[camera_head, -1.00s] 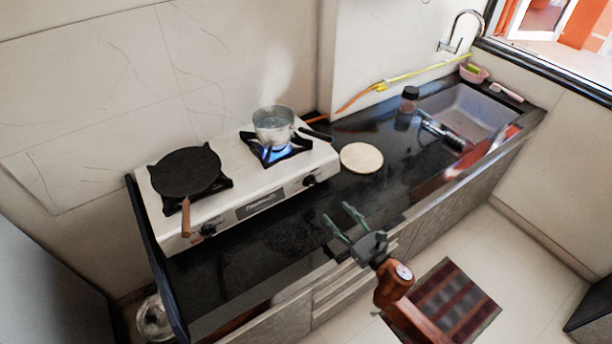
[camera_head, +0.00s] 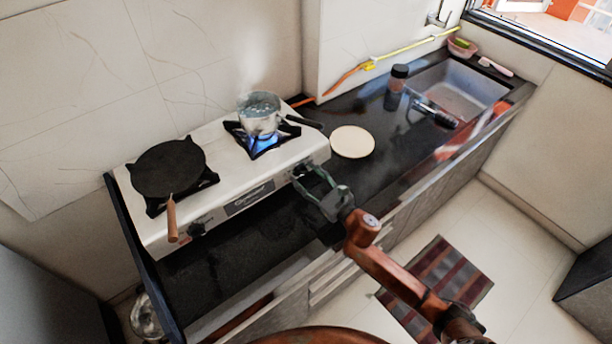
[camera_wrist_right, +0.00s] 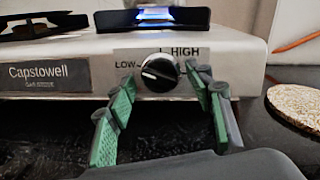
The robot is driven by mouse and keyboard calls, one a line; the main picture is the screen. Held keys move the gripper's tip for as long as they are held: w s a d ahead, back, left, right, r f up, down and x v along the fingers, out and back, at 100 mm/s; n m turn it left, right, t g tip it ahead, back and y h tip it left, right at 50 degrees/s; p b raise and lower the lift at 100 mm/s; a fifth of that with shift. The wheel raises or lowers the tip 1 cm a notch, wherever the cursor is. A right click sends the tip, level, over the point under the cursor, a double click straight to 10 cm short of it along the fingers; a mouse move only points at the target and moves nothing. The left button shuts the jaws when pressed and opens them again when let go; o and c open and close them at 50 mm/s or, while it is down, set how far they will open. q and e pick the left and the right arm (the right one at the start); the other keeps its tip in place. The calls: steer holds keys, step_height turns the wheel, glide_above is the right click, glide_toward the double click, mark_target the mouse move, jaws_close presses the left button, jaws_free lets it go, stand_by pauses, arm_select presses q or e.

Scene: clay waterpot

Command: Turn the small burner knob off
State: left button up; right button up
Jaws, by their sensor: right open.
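The burner knob (camera_wrist_right: 160,73) is round and black, on the white front panel of the stove (camera_head: 273,170). LOW is printed at its left and HIGH at its upper right. My right gripper (camera_head: 312,176) is at the right end of the stove front. In the right wrist view its green-padded fingers (camera_wrist_right: 162,98) are open, one on each side of the knob; I cannot tell if they touch it. In the head view the gripper mostly hides this knob. A blue flame (camera_head: 262,144) burns under a steaming pot (camera_head: 259,116). My left gripper is not in view.
A black pan (camera_head: 168,167) sits on the left burner, its brown handle hanging past the stove front near another knob (camera_head: 197,229). A round pale board (camera_head: 352,142) lies right of the stove. A jar (camera_head: 398,78) and the sink (camera_head: 455,92) are farther right.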

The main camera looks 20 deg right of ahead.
steer(key=c, duration=1.2)
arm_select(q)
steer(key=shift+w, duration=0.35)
arm_select(e)
steer(key=shift+o, duration=0.2)
